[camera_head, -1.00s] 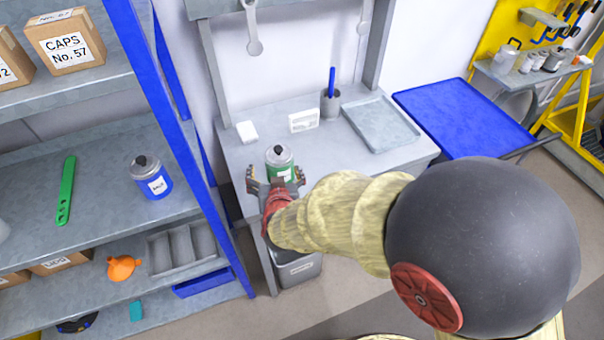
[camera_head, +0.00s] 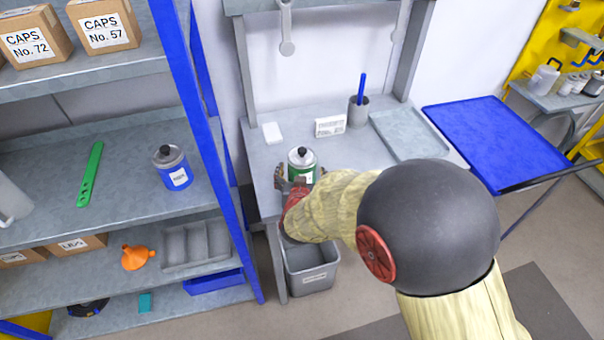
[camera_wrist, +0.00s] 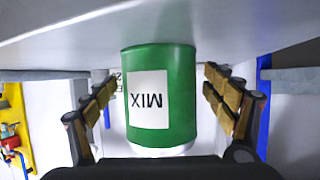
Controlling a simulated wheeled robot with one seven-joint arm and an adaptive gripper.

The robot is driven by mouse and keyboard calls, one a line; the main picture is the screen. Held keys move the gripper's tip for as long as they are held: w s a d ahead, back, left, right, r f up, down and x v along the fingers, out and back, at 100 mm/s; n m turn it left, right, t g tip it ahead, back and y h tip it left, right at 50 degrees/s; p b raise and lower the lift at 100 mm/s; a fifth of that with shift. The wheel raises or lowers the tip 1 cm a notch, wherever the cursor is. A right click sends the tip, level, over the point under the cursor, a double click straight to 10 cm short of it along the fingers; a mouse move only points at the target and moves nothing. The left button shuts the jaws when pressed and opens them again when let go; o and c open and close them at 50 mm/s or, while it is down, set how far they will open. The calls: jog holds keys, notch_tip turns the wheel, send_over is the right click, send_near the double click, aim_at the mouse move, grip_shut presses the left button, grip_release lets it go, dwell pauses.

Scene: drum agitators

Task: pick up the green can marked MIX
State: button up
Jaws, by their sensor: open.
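The green can (camera_head: 303,163) stands on the grey bench, with a grey top and black cap. In the wrist view the green can (camera_wrist: 181,100) appears upside down, its white label reading MIX. My gripper (camera_head: 297,178) is at the can on the bench. In the wrist view my gripper (camera_wrist: 166,98) is open, with one finger on each side of the can and a visible gap on both sides. My arm hides part of the can's lower side in the head view.
A blue can (camera_head: 173,168) stands on the left shelf (camera_head: 130,150). On the bench are a white block (camera_head: 272,132), a small white box (camera_head: 330,126), a pen cup (camera_head: 358,112) and a grey tray (camera_head: 410,135). A bin (camera_head: 311,270) stands below; a blue table (camera_head: 495,140) is right.

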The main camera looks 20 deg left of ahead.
jog(key=c, duration=0.3)
jog(key=c, duration=1.3)
jog(key=shift+r, duration=0.15)
jog(key=shift+c, duration=0.3)
